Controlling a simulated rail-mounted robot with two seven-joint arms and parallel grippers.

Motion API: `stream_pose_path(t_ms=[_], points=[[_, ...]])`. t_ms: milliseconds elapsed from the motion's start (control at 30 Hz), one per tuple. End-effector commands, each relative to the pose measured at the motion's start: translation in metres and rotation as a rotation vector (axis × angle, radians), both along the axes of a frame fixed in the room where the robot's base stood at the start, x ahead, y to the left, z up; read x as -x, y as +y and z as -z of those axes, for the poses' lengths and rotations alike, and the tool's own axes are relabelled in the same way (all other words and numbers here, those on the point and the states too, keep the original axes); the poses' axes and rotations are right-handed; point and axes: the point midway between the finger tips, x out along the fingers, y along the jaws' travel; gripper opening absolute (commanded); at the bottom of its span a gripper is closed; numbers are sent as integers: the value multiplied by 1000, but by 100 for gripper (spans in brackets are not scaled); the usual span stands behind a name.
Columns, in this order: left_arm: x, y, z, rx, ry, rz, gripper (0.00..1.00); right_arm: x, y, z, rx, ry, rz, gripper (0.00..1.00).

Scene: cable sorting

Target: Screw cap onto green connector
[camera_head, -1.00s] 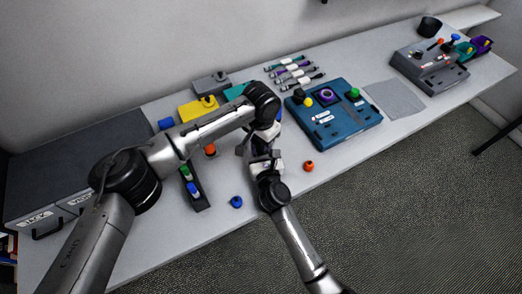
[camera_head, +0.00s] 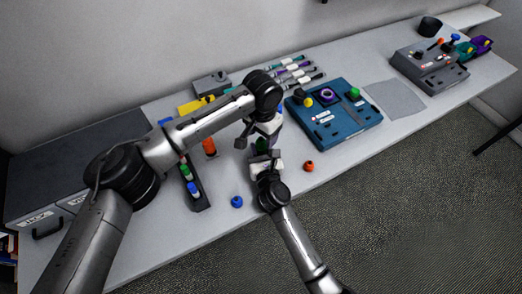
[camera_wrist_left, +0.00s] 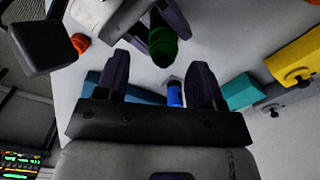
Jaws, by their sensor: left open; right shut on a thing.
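My right gripper (camera_head: 264,162) is shut on a dark green piece (camera_head: 262,146), which points up from its fingers. The piece also shows as a green cylinder in the left wrist view (camera_wrist_left: 163,45); I cannot tell whether it is a connector, a cap or both. My left gripper (camera_head: 257,132) is just above it. In the left wrist view its fingers (camera_wrist_left: 162,80) are apart, with the green piece ahead and not gripped. A loose orange cap (camera_head: 309,166) and a loose blue cap (camera_head: 237,202) lie on the table.
A dark rack (camera_head: 201,202) with green and blue pieces stands left of the grippers, near an orange piece (camera_head: 209,147). A blue panel (camera_head: 335,120) is at the right. A blue cylinder (camera_wrist_left: 175,93) shows beyond the left fingers. Yellow and grey blocks sit behind the left arm.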

Motion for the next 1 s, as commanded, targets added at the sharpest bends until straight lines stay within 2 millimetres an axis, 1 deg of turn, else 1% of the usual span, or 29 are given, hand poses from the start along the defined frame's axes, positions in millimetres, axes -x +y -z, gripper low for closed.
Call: stream_pose_path(t_ms=[33,200,433,633,967,1000], points=[[-1,1,-10,0,-1,-2,62,0,-1,2,1,4,2,0],[-2,3,-41,-2,-3,-4,62,0,-1,2,1,3,2,0],[-2,4,-72,-5,-4,-7,62,0,-1,1,0,2,1,0],[-2,4,-84,-6,-2,-9,62,0,-1,1,0,2,1,0],[-2,5,-86,-7,-3,-9,62,0,0,1,0,1,1,0],[-2,5,-86,-7,-3,-9,62,0,0,1,0,1,1,38]])
